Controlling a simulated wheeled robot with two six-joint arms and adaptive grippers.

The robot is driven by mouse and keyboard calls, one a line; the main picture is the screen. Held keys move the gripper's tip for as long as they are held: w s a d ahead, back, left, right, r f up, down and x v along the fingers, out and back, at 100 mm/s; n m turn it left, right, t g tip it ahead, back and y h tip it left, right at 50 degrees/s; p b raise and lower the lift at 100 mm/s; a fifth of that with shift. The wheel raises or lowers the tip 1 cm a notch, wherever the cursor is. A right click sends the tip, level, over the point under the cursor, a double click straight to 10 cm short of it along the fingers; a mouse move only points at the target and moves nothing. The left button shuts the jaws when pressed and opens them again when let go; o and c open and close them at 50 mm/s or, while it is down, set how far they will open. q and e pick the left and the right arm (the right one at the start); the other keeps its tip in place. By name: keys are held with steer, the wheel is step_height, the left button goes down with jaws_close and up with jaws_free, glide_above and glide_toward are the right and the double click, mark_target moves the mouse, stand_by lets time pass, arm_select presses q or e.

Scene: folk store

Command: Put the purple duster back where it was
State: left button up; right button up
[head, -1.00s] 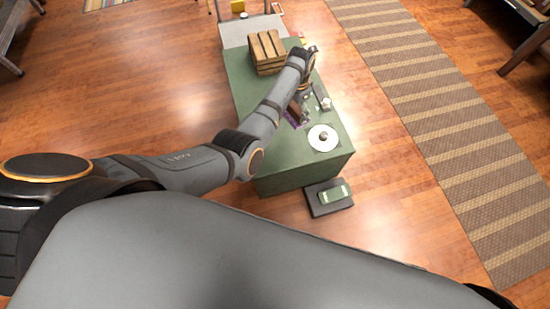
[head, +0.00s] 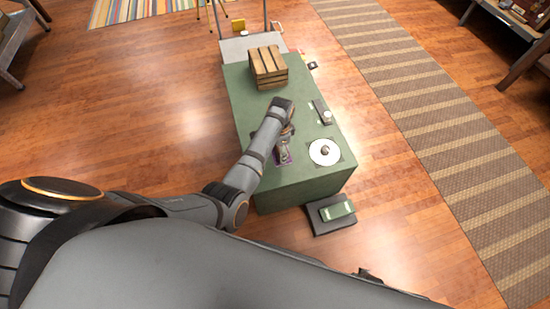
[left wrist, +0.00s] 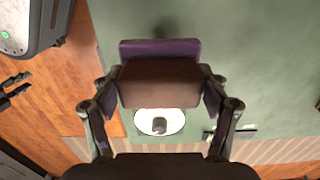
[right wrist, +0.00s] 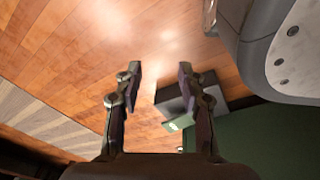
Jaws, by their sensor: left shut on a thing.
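The purple duster is a brown block with a purple layer; in the left wrist view its brown face (left wrist: 160,88) fills the space between my fingers, with purple showing at its far edge. My left gripper (left wrist: 160,76) is shut on it. In the head view the purple duster (head: 283,158) shows under my left gripper (head: 285,143), over the left part of the green table (head: 250,92). I cannot tell whether it touches the table. My right gripper (right wrist: 160,75) is open and empty, with floor and a table edge beyond it.
A white disc with a grey knob (head: 316,146) lies to the right of the duster. A small dark tray (head: 319,107) is farther back, and a wooden crate (head: 268,68) stands at the far end. A green item (head: 337,210) lies on a dark pad on the floor.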

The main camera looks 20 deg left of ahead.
mark_target(275, 156)
arm_select(q)
steer(key=shift+s+a+f, duration=0.2)
steer(key=shift+s+f, duration=0.05)
steer(key=shift+f, duration=0.15)
steer(key=shift+s+a+f, duration=0.2)
steer(key=shift+f, duration=0.2)
steer(key=f, duration=0.1)
steer(key=f+b, duration=0.1)
steer(key=f, duration=0.1)
steer(key=shift+s+a+f, duration=0.25)
steer(key=shift+s+f, duration=0.05)
steer(key=shift+s, duration=0.05)
steer(key=shift+f+b, duration=0.2)
steer(key=shift+b, duration=0.1)
arm_select(e)
steer(key=shift+w+a+r, duration=0.1)
steer(key=shift+w+r, duration=0.1)
steer(key=shift+w, duration=0.4)
steer(key=shift+w+r, duration=0.15)
steer(key=shift+w, duration=0.45)
arm_select(q)
steer(key=o, duration=1)
arm_select(e)
steer(key=shift+w, duration=0.1)
